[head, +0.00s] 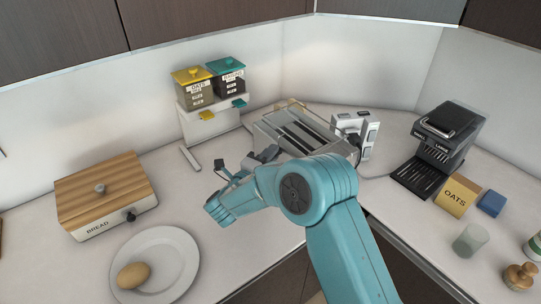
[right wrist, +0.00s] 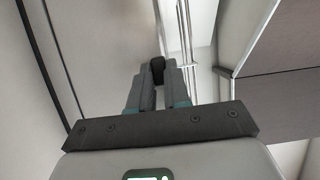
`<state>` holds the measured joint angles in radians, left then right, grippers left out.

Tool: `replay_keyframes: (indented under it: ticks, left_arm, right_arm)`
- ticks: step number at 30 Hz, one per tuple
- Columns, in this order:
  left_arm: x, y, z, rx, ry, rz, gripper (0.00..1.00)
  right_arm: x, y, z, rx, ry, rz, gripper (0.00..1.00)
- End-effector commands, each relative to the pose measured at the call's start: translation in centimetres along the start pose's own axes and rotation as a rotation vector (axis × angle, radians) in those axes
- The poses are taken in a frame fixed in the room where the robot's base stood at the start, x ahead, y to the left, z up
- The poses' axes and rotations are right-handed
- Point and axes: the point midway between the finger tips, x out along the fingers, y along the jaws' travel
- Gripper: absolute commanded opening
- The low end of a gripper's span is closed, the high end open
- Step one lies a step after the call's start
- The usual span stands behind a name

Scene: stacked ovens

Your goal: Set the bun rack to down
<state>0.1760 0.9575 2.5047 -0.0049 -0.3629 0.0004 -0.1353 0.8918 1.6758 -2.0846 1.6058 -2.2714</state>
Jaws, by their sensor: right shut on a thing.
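A silver toaster (head: 292,128) with long dark slots stands on the counter near the corner. My right arm covers part of its front. Thin metal bars (right wrist: 185,35), perhaps the bun rack, show in the right wrist view; I cannot tell how the rack is set. My right gripper (head: 266,153) is at the toaster's near left side. In the right wrist view my right gripper (right wrist: 157,80) is shut on a small dark knob (right wrist: 157,64) beside the bars. My left gripper is not in view.
A bread box (head: 100,180) and a plate (head: 180,262) with a bun (head: 133,275) are at left. A coffee machine (head: 445,140) and an oats box (head: 457,196) are at right.

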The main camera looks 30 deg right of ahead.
Motion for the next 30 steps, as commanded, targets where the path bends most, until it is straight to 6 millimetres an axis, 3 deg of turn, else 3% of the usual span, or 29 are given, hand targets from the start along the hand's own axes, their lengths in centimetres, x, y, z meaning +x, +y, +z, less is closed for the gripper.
replay_keyframes:
  ticks: [7,16,17,18,19,30]
  left_arm:
    - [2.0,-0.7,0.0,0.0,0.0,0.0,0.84]
    - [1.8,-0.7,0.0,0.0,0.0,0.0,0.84]
    - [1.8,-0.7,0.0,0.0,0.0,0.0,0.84]
    - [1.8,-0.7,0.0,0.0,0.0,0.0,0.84]
    - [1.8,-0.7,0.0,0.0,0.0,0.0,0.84]
    - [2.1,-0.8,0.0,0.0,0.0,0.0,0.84]
  right_arm:
    - [0.0,3.6,0.0,-0.003,0.001,0.002,0.0]
    - [-0.1,3.9,-0.1,-0.004,0.0,0.006,0.0]
    - [-0.1,3.9,-0.1,-0.004,0.001,0.007,0.26]
    - [-0.1,3.9,-0.1,-0.004,0.001,0.007,0.39]
    - [-0.1,3.9,-0.1,-0.004,0.001,0.006,0.43]
    - [-0.8,3.7,0.1,-0.001,-0.003,0.002,0.43]
